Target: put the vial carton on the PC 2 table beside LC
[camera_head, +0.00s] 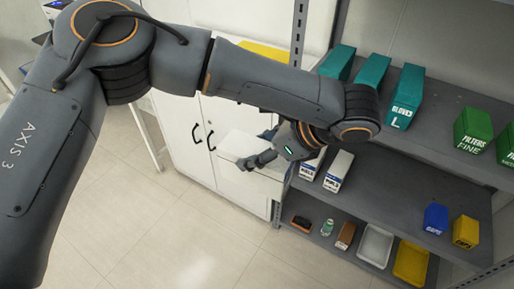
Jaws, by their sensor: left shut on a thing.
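My left arm comes in from the left and reaches across to the front of the grey shelf unit. My left gripper (256,150) is shut on a white box (238,148), which appears to be the vial carton; no label on it can be read. The box is held in front of the white cabinet, left of the shelf post. One dark finger shows against the box; the far finger is mostly hidden. My right gripper is not in view. I cannot make out the PC 2 table or LC.
The shelf unit (400,185) holds teal boxes (405,95), green boxes (473,130), white cartons (338,170), a blue box (435,218) and a yellow box (465,231). Trays (375,245) stand low down. A white cabinet (185,125) stands behind. The floor (150,225) at lower left is clear.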

